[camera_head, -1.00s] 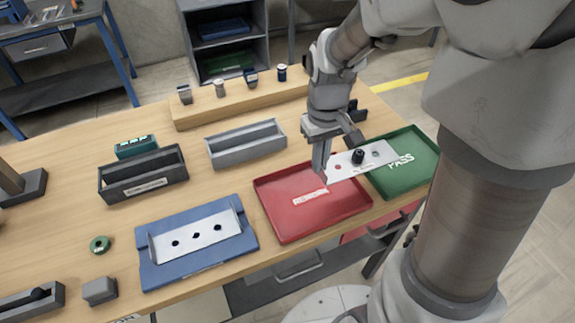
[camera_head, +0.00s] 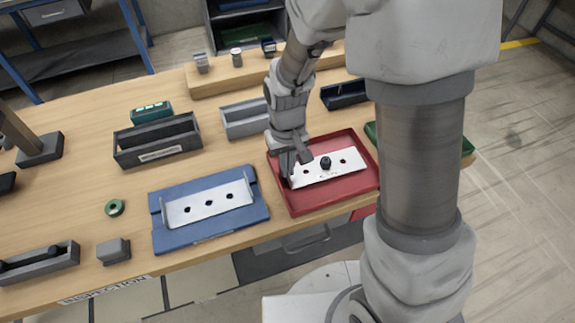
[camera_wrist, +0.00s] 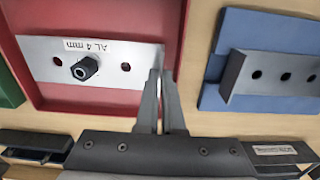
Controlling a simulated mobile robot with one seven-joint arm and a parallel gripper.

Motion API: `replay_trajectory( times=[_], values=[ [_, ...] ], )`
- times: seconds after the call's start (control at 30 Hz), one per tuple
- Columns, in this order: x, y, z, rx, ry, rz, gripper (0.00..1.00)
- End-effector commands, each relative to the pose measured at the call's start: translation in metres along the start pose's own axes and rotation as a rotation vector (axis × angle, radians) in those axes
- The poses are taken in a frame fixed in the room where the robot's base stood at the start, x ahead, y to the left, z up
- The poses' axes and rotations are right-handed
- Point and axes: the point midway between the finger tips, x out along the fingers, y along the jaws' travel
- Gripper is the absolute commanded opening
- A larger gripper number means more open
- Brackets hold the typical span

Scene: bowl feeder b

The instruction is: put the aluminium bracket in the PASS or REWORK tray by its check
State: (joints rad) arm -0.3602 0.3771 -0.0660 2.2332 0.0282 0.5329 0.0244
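The aluminium bracket (camera_head: 342,163) is a pale plate with holes and a black hex part at its middle hole. In the wrist view the bracket (camera_wrist: 45,60) carries an "AL 4 mm" label. It is over the red tray (camera_head: 300,207), inside its outline; I cannot tell whether it touches the floor. The tray's lettering is hidden. My gripper (camera_head: 288,178) is at the bracket's left end; in the wrist view its fingertips (camera_wrist: 161,73) are closed on that end. The green tray (camera_head: 468,148) is mostly hidden behind my arm.
A blue fixture (camera_head: 165,238) holding a similar three-hole plate (camera_head: 235,187) stands left of the red tray. A wooden rail (camera_head: 225,82) runs behind.

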Motion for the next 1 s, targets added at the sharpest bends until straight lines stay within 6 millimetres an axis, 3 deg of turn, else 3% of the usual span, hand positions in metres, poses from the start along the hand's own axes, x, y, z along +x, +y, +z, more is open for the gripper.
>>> replay_trajectory(
  times=[0.67,0.87,1.0],
  values=[
    [0.012,0.000,0.000,0.002,0.000,0.000,0.00],
    [0.012,0.000,0.000,0.002,-0.001,0.000,0.34],
    [0.011,0.000,0.000,0.001,0.000,0.000,0.34]
  ],
)
